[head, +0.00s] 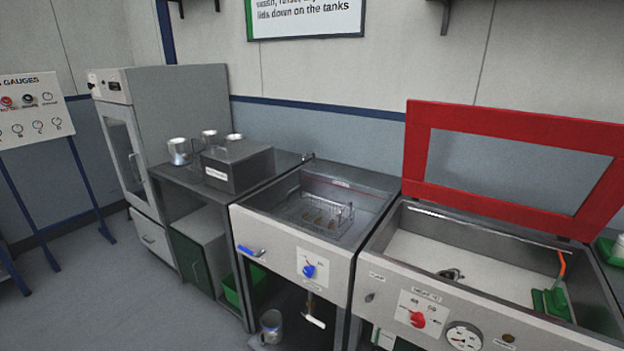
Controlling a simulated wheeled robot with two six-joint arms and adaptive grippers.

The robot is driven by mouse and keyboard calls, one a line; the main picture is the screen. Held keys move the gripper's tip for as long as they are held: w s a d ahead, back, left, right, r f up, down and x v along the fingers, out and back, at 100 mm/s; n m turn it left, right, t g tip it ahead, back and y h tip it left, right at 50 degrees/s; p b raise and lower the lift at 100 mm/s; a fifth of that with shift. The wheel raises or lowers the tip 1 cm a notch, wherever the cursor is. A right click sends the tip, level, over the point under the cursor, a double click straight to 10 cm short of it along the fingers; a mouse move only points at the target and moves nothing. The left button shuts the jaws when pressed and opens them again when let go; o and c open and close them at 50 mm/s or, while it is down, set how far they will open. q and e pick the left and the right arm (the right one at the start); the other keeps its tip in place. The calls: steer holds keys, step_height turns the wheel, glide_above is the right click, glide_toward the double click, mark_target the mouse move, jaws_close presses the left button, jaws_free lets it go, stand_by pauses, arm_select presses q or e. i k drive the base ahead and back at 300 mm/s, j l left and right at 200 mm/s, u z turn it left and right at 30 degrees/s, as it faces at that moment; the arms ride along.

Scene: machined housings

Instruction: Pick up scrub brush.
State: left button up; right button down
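No object is clearly recognisable as a scrub brush. A green blocky item (552,303) sits at the right end of the open right tank (400,245), with a thin orange curved piece (562,263) above it; I cannot tell whether it is a brush. A small blue-handled item (251,251) is at the front left edge of the middle tank (240,222); it could be a lever or a tool. Neither of my grippers is in view.
The right tank's red-framed lid (512,121) stands raised. A wire basket (316,214) is in the middle tank. A grey box (238,167) and several metal cups stand on the left bench (178,178). A tall cabinet (180,90) is beyond. The floor (120,290) at front left is clear.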

mark_target(555, 302)
steer(key=k+z, duration=0.15)
steer(key=z, duration=1.5)
